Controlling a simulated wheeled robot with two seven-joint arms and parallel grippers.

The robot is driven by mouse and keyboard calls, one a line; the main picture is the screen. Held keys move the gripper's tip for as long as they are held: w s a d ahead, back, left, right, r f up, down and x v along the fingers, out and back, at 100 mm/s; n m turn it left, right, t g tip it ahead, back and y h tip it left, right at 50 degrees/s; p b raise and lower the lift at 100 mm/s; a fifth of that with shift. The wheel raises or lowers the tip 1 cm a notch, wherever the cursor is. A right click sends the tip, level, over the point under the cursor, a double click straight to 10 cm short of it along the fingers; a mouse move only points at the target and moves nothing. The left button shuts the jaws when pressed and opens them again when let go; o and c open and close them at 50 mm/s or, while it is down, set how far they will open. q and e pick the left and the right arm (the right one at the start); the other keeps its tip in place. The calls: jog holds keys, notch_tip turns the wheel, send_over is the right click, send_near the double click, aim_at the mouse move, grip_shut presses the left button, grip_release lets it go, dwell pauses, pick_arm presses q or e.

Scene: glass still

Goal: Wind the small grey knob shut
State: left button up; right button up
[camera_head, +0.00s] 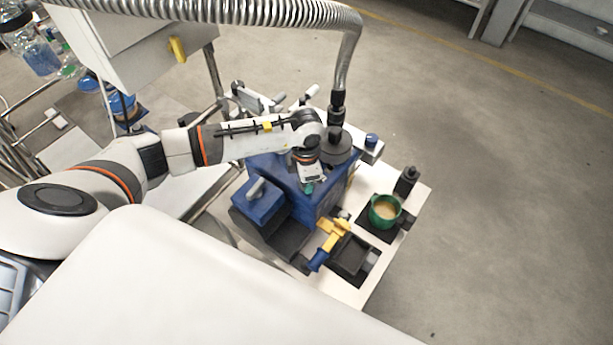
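My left arm reaches in from the left over a blue machine (280,175) on a white table. Its wrist points down, and my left gripper (309,187) is at the machine's top right part. The fingers are too small and too covered by the wrist to show whether they are open or shut. I cannot make out the small grey knob for certain; it may be hidden under or behind the gripper. My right gripper is not in view.
A green pot (384,212) with tan contents and a black bottle (406,181) stand on the table's right side. A yellow part (333,233) with a blue handle (318,261) is in front. A ribbed metal hose (345,65) comes down behind my arm.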

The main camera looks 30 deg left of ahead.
pick_arm(q)
jog(key=n+p, duration=0.1)
jog(key=n, duration=0.3)
jog(key=shift+s+f, duration=0.1)
jog(key=shift+s, duration=0.05)
jog(key=shift+n, duration=1)
jog(key=shift+f, duration=0.15)
jog(key=o, duration=1)
jog(key=shift+r, duration=0.2)
jog(key=shift+r+p, duration=2)
jog(key=shift+r, duration=0.45)
